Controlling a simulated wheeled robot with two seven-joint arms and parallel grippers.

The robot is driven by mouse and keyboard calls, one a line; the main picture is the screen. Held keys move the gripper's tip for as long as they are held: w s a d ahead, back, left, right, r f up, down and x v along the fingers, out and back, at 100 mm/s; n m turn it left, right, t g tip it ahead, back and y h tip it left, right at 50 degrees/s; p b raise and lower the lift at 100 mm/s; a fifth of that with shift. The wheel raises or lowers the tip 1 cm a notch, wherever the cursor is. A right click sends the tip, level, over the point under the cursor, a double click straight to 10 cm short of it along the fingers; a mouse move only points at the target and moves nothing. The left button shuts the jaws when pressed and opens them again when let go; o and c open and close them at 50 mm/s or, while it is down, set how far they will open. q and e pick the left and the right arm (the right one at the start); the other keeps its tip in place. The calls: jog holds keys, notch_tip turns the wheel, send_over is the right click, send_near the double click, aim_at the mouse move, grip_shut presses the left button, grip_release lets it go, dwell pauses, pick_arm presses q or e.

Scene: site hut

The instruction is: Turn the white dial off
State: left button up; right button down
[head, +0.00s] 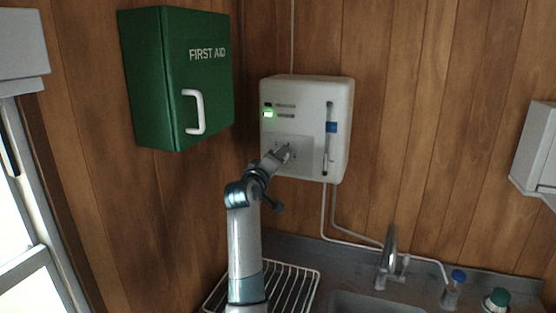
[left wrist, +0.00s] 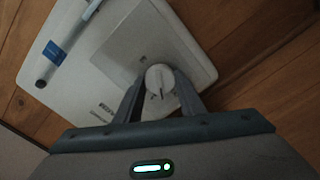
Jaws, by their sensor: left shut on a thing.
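The white dial (left wrist: 159,79) is round and sits on a square plate on the front of a white wall unit (head: 340,105). My left gripper (left wrist: 158,88) is shut on the dial, one finger on each side of it, in the left wrist view. In the head view my left gripper (head: 284,153) reaches the lower left front of the unit and hides the dial. A green light (head: 268,114) glows on the unit's upper left. A clear gauge tube with a blue label (head: 331,127) runs down its right side. My right gripper is in neither view.
A green first aid box (head: 160,80) with a white handle hangs left of the unit. Below are a wire rack (head: 300,284), a tap (head: 388,258) and a sink. Pipes run down from the unit. A bottle with a blue cap (head: 457,277) stands right of the tap.

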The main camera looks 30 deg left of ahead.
pick_arm(q)
jog(key=n, duration=0.6)
jog(key=shift+n, duration=0.4)
jog(key=o, duration=1)
jog(key=shift+o, duration=0.2)
jog(key=shift+s, duration=0.2)
jog(key=b+v, duration=0.7)
jog(key=v, duration=1)
